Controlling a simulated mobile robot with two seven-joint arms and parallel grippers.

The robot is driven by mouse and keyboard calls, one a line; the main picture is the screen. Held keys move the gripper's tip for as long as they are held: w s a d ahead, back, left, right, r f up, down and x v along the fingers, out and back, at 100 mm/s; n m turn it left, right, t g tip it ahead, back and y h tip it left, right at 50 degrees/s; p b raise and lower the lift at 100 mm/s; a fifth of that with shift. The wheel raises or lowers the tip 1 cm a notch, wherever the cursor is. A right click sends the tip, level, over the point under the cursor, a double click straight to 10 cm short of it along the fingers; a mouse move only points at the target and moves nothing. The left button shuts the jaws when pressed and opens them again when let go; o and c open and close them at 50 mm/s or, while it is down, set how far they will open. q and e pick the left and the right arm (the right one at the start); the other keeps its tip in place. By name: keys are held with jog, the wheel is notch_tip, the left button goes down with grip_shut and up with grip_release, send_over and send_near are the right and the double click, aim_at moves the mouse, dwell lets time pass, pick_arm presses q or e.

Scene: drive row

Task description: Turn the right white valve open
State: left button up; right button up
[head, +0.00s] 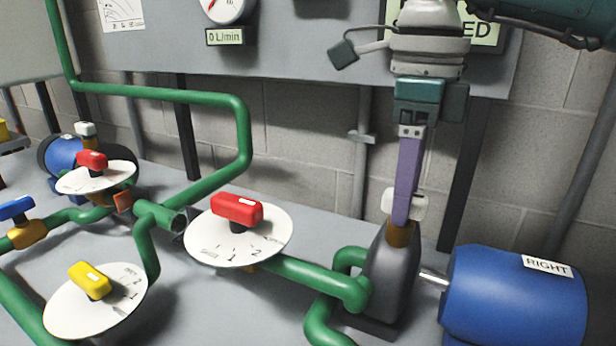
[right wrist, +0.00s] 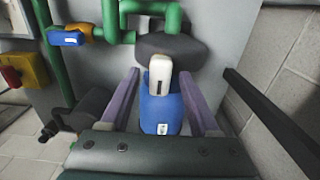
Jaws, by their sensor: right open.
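The right white valve handle (head: 418,204) sits on a brass stem above the dark grey pump housing (head: 388,275), beside the blue motor labelled RIGHT. My right gripper (head: 402,218) points down over it, its purple finger partly covering the handle in the head view. In the right wrist view the white handle (right wrist: 160,70) lies between the two spread purple fingers of my right gripper (right wrist: 160,76), with a visible gap on each side. The handle's long side runs along the fingers' direction there. My left gripper does not show.
The blue RIGHT motor (head: 515,300) stands right of the pump. Green pipes (head: 300,272) and a red handle (head: 237,208) over a white dial are to the left. A yellow handle (head: 90,280), a blue handle (head: 15,208) and another white handle (head: 85,129) are farther left.

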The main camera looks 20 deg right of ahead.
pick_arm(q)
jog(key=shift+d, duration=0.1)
pick_arm(e)
jog(key=shift+c, duration=0.4)
grip_shut()
